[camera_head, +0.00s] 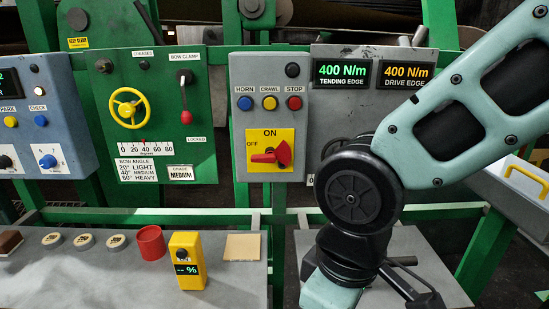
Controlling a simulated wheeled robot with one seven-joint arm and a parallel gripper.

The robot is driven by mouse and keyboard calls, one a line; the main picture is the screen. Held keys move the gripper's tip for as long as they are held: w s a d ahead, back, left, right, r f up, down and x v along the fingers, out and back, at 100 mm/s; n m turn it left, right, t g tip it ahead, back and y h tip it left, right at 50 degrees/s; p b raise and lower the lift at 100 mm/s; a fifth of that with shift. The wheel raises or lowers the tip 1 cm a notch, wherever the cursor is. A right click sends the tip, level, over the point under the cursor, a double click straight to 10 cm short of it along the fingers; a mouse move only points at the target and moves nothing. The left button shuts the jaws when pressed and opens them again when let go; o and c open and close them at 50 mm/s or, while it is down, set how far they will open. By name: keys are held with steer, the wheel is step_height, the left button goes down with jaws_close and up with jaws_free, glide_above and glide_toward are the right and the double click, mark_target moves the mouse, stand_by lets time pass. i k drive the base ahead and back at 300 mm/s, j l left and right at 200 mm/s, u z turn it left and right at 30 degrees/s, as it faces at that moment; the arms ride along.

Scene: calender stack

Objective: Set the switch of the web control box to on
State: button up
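The grey control box (240,100) with HORN, CRAWL and STOP buttons stands in the middle of the head view. I see no label naming it the web control box. Its red rotary switch (268,156) sits on a yellow plate (287,137) marked ON at the top and OFF at the upper left. The red handle lies roughly level, its narrow end to the left, towards the OFF side. My arm bends down on the right, clear of the switch in the picture. It runs to the bottom edge, and my gripper's fingers do not show.
A green panel (193,140) with a yellow handwheel (130,108) and red-tipped lever stands left of the box. Displays (342,73) reading 400 N/m stand to its right. A grey bench (110,285) below holds a red cup (151,243) and a yellow meter (187,245).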

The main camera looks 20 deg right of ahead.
mark_target(283, 153)
steer(key=k+j+z, duration=0.1)
steer(key=j, duration=0.25)
steer(key=k+j+z, duration=0.15)
steer(key=j, duration=0.2)
steer(key=k+j+z, duration=0.1)
steer(key=j, duration=0.2)
steer(key=k+j+z, duration=0.15)
steer(key=j, duration=0.2)
